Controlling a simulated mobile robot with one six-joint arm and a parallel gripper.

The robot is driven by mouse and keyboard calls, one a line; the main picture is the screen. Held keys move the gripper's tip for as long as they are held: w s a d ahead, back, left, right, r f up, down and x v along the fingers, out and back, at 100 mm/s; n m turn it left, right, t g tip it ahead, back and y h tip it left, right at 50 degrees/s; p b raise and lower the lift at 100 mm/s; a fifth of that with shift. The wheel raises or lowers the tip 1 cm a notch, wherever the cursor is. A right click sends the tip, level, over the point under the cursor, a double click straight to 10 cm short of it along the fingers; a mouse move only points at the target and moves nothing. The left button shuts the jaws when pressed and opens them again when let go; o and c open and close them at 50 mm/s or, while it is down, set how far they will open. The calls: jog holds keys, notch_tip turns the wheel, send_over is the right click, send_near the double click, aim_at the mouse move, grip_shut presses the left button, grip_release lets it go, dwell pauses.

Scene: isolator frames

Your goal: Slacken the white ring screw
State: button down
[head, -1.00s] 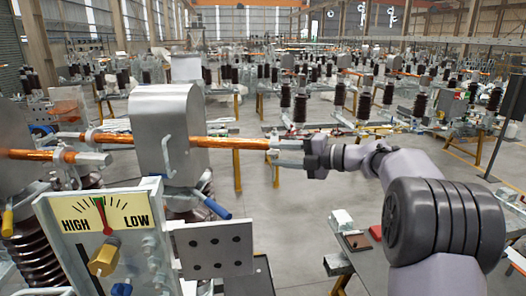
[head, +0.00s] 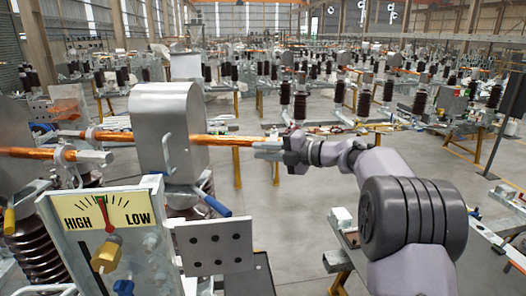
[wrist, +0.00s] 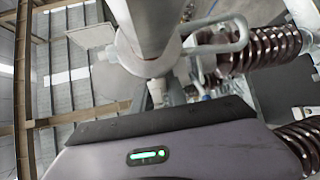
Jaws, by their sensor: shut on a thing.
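In the head view my gripper (head: 264,150) is at the right end of an orange-brown rod (head: 222,140). Its pale fingers are shut at the rod's end fitting. A small white piece (wrist: 158,68), which I take to be the white ring screw, shows in the wrist view under a grey collar (wrist: 146,52), just beyond the dark edge of my gripper. My fingertips are hidden there, so the exact contact cannot be seen. In the head view the screw is too small and covered to make out.
A grey metal box (head: 166,135) with a handle stands left of my gripper. A HIGH/LOW gauge panel (head: 108,216) with a red needle and a perforated plate (head: 212,247) are in front. Ribbed insulators (wrist: 270,50) stand close in the wrist view.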

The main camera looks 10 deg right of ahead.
jog(key=shift+r+p, duration=0.15)
jog(key=shift+p, duration=0.35)
jog(key=shift+s+d+f+n+g+h+p, duration=0.1)
jog(key=shift+d+f+n+g+h+p, duration=0.5)
jog(key=shift+h+p, duration=1.6)
jog(key=shift+s+a+f+n+g+h+p, duration=0.3)
jog(key=shift+g+h+p, duration=0.8)
jog(key=shift+p, duration=2.05)
jog(key=shift+w+d+f+n+g+h+p, duration=0.25)
jog(key=shift+d+n+g+h+p, duration=0.35)
jog(key=shift+h+p, duration=1.65)
jog(key=shift+y+p, duration=0.25)
jog(key=shift+p, duration=0.2)
jog(key=c, duration=1.4)
grip_release()
jog(key=shift+s, duration=0.1)
